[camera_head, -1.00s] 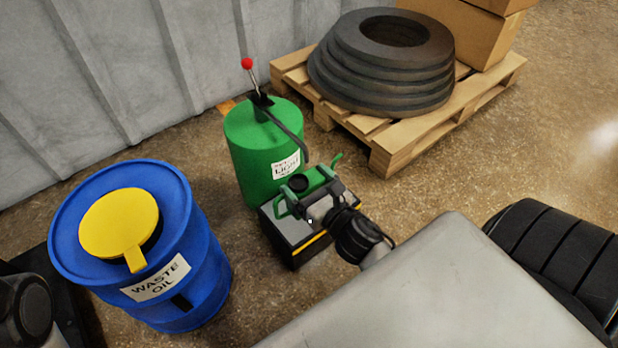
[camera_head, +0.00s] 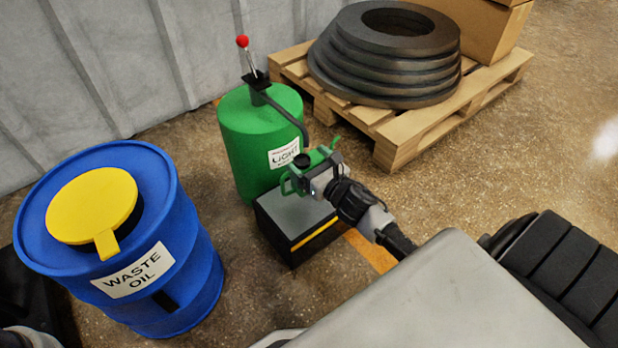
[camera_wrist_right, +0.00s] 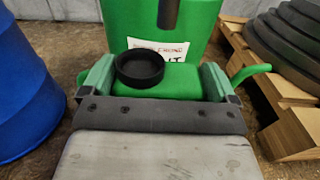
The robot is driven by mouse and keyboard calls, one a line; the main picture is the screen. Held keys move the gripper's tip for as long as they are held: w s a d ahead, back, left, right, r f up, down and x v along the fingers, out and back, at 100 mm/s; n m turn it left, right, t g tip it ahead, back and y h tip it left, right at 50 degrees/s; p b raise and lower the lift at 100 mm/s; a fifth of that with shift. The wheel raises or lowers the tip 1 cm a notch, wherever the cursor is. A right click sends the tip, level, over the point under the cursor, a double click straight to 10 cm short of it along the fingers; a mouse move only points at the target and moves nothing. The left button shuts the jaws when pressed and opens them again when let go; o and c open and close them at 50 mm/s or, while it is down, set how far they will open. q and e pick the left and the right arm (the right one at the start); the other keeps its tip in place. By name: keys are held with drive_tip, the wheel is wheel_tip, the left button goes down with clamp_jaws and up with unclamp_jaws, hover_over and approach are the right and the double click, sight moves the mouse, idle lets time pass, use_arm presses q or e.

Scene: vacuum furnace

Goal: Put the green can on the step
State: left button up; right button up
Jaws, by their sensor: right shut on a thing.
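The small green can (camera_head: 322,156) has a dark round cap and a side spout. My right gripper (camera_head: 306,180) is shut on it, with a finger at each side in the right wrist view, where the can (camera_wrist_right: 185,82) fills the space between the fingers (camera_wrist_right: 157,84). The step (camera_head: 290,212) is a low dark box with a grey top and a yellow edge strip. The can is over or behind the step's far right part; I cannot tell whether it touches, as the gripper hides its base. My left gripper is not in view.
A tall green drum (camera_head: 250,140) with a pump lever stands right behind the step. A blue waste oil barrel (camera_head: 190,265) stands to the left. A wooden pallet (camera_head: 405,135) with stacked dark rings (camera_head: 345,75) is at back right. Floor is clear between pallet and step.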

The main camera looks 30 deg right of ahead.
wheel_tip(320, 180, down, 4)
drive_tip(key=b, duration=0.3)
drive_tip(key=shift+r, duration=0.1)
drive_tip(key=o, duration=0.8)
drive_tip(key=shift+r, duration=0.1)
drive_tip(key=s+p, duration=0.1)
drive_tip(key=s, duration=0.3)
drive_tip(key=s+p, duration=0.2)
drive_tip(key=s, duration=0.2)
drive_tip(key=s+d+p, duration=0.1)
drive_tip(key=s, duration=0.3)
drive_tip(key=shift+p, duration=0.3)
